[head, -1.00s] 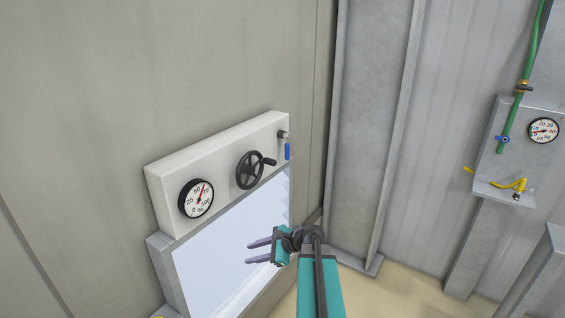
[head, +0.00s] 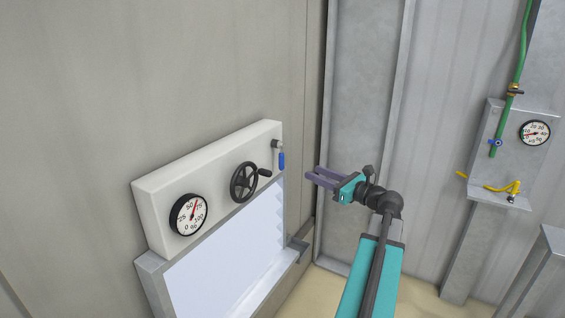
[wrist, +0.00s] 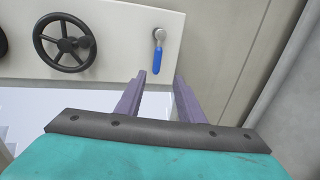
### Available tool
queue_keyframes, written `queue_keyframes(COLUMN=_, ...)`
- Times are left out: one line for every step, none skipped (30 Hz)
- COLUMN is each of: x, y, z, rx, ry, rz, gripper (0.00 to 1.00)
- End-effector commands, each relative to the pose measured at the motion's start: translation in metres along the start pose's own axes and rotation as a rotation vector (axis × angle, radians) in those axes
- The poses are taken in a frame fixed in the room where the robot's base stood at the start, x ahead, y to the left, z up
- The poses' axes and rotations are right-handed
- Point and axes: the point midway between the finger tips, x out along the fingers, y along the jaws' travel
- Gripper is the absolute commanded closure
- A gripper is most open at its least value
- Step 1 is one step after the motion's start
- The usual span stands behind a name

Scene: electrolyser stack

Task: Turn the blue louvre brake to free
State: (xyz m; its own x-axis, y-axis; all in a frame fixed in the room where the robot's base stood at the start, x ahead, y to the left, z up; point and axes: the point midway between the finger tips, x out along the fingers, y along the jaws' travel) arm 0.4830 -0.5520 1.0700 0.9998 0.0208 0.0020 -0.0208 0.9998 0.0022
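The blue louvre brake (head: 281,160) is a small lever with a blue grip hanging down from a grey metal pivot, at the right end of the white panel (head: 153,195). In the wrist view the blue lever (wrist: 158,61) points almost straight down, just beyond my fingertips. My gripper (head: 311,174) is open and empty, to the right of the lever and apart from it in the head view. In the wrist view its two purple fingers (wrist: 158,77) are spread with a gap between them, and the lever shows above that gap.
A black handwheel (head: 244,182) and a round gauge (head: 188,215) sit on the same panel, left of the lever. A bright louvre opening (head: 225,245) lies below.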

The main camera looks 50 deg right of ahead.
Motion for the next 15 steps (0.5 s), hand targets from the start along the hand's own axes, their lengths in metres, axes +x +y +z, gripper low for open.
queue_keyframes(x=0.002, y=0.002, z=0.000, rx=0.000, ry=0.000, rz=0.004, gripper=0.65)
queue_keyframes(x=0.003, y=0.003, z=0.000, rx=0.000, ry=0.000, rz=0.006, gripper=0.65)
queue_keyframes(x=0.004, y=0.004, z=0.000, rx=0.000, ry=0.000, rz=0.008, gripper=0.65)
queue_keyframes(x=0.005, y=0.005, z=0.000, rx=0.000, ry=0.001, rz=0.009, gripper=0.65)
queue_keyframes(x=0.006, y=0.006, z=0.000, rx=-0.001, ry=0.001, rz=0.011, gripper=0.65)
queue_keyframes(x=0.007, y=0.007, z=-0.001, rx=-0.001, ry=0.001, rz=0.012, gripper=0.65)
queue_keyframes(x=0.008, y=0.007, z=-0.001, rx=-0.001, ry=0.001, rz=0.014, gripper=0.65)
queue_keyframes(x=0.009, y=0.008, z=-0.001, rx=-0.001, ry=0.001, rz=0.015, gripper=0.65)
queue_keyframes(x=0.010, y=0.009, z=-0.001, rx=-0.001, ry=0.002, rz=0.016, gripper=0.65)
queue_keyframes(x=0.011, y=0.009, z=-0.001, rx=-0.001, ry=0.002, rz=0.017, gripper=0.65)
queue_keyframes(x=0.012, y=0.009, z=-0.001, rx=-0.001, ry=0.002, rz=0.018, gripper=0.65)
queue_keyframes(x=0.014, y=0.010, z=-0.001, rx=-0.001, ry=0.002, rz=0.019, gripper=0.65)
queue_keyframes(x=0.016, y=0.010, z=-0.001, rx=-0.001, ry=0.002, rz=0.020, gripper=0.65)
queue_keyframes(x=0.018, y=0.011, z=0.000, rx=-0.001, ry=0.002, rz=0.020, gripper=0.65)
queue_keyframes(x=0.021, y=0.011, z=0.000, rx=-0.001, ry=0.002, rz=0.021, gripper=0.65)
